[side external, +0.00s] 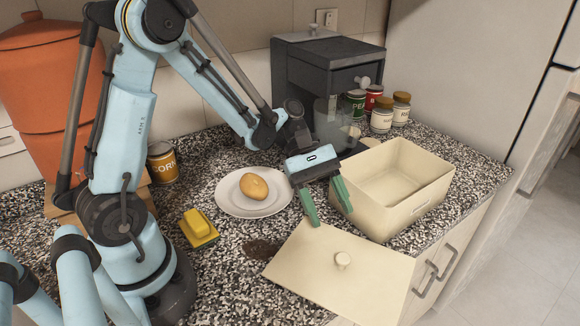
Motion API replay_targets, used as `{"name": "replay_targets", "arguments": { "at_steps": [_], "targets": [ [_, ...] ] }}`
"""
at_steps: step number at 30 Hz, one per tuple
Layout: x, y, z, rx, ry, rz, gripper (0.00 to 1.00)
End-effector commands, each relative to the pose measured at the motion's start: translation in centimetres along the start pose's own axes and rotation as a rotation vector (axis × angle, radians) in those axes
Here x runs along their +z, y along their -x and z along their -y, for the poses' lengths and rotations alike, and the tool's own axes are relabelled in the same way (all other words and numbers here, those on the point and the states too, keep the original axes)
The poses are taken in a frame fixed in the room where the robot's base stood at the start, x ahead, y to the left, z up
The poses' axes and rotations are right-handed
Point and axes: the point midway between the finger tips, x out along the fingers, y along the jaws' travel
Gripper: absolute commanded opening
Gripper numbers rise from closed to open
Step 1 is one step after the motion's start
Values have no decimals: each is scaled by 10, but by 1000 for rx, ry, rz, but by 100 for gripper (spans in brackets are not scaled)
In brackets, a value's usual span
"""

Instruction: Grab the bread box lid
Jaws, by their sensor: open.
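A white plate (231,203) with a bread roll (254,186) lies left of my gripper. A yellow and green sponge-like item (198,226) and a dark stain (262,249) are nearby. A coffee machine (318,75) and several jars (382,115) stand behind.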

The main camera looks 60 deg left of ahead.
Motion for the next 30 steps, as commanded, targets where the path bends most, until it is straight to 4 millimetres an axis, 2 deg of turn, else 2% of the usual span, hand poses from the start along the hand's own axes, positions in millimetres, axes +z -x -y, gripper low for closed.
{"name": "replay_targets", "arguments": {
  "at_steps": [6, 16, 24, 30],
  "targets": [
    [-10, -7, 6, -46, 132, 138, 59],
    [-8, -26, 9, -62, 156, 167, 59],
    [-1, -66, 11, -63, 153, 165, 59],
    [1, -81, 12, -60, 156, 165, 59]
  ]
}}
